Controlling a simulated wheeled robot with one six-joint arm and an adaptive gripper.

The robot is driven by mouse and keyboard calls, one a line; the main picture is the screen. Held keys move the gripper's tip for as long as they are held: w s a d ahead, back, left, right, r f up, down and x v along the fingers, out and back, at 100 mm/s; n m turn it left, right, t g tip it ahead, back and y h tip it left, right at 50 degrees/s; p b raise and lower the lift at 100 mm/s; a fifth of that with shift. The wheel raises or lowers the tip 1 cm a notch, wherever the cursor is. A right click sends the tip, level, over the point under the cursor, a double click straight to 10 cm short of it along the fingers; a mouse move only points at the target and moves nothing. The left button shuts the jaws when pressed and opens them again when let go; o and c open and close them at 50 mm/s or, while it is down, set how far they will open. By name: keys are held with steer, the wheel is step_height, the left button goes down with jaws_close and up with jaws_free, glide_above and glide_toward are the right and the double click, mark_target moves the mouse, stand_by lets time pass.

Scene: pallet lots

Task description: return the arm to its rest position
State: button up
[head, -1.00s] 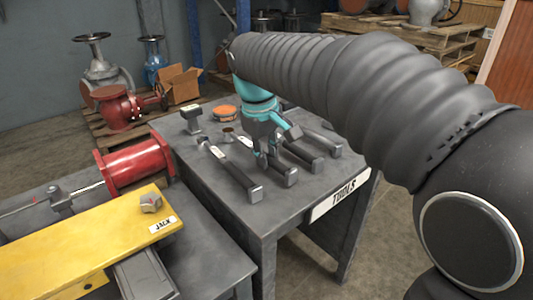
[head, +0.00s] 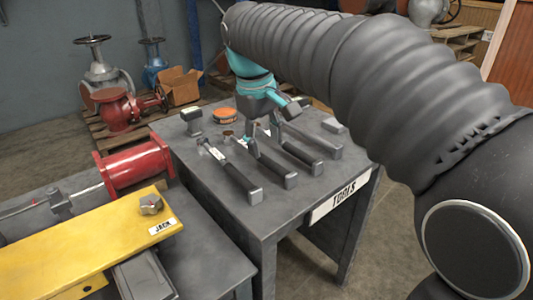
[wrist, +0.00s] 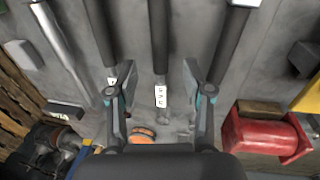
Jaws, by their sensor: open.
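My gripper (head: 262,133) hangs from my arm over the grey tools table (head: 262,221), above the row of dark-handled tools. In the wrist view my gripper (wrist: 160,103) has its two fingers wide apart with nothing between them touching. A tool with a white tag (wrist: 160,92) lies below, in line with the gap between the fingers. In the head view, a dark-handled tool (head: 240,181) lies to the left of my gripper, and others (head: 312,158) lie beneath and to its right. My arm covers the upper right of the head view.
A yellow jack bench (head: 80,246) and a red cylinder (head: 133,167) stand at the left. An orange round tin (head: 222,115) and a small grey block (head: 333,126) sit on the tools table. Valves on a pallet (head: 120,108) stand behind.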

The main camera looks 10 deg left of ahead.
step_height(320, 180, up, 6)
steer(key=s+d+f+m+t+y, duration=0.1)
steer(key=s+d+f+m, duration=0.15)
steer(key=d, duration=0.45)
steer(key=s+d+f+m, duration=0.1)
steer(key=s+d+m, duration=0.1)
steer(key=s+d, duration=0.35)
steer(key=s+d+f+m+t+p, duration=0.1)
steer(key=s+d+f+m, duration=0.4)
steer(key=s+d+f, duration=0.6)
step_height(320, 180, down, 2)
steer(key=shift+d+f+t, duration=0.25)
steer(key=shift+d+t, duration=0.55)
steer(key=shift+t, duration=0.1)
steer(key=shift+m, duration=0.25)
